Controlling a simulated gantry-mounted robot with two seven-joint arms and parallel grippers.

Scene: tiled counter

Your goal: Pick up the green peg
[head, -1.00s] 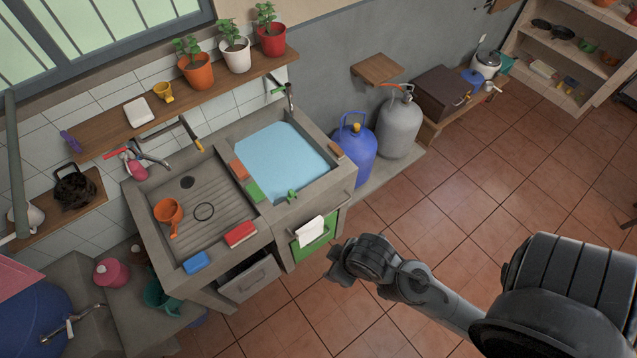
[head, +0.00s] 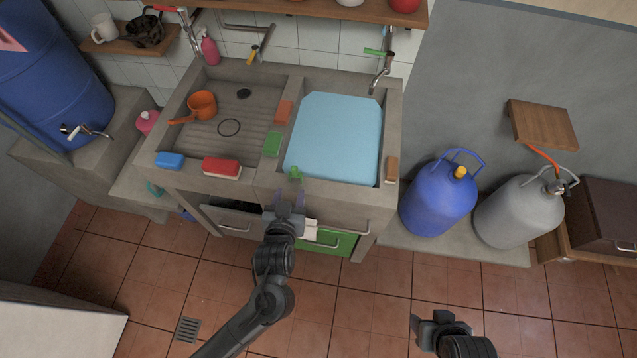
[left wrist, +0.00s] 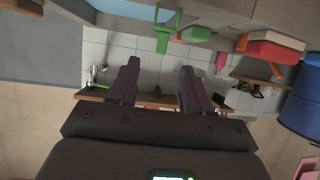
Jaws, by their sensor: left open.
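The green peg (head: 295,173) stands on the front rim of the sink unit, by the front left corner of the blue water basin. In the left wrist view the peg (left wrist: 166,34) shows at the top, beyond the fingertips. My left gripper (head: 287,198) is open and empty, just in front of the peg and apart from it. Its two spread fingers show in the left wrist view (left wrist: 160,66). My right gripper (head: 434,318) is at the bottom of the head view, over the floor and far from the peg; its fingers are not clear.
A green sponge (head: 272,144) lies close left of the peg. A red brush (head: 221,168) and blue sponge (head: 169,160) lie on the front rim. A white cloth (head: 310,229) hangs below, beside my left gripper. A blue gas bottle (head: 438,199) stands right of the sink.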

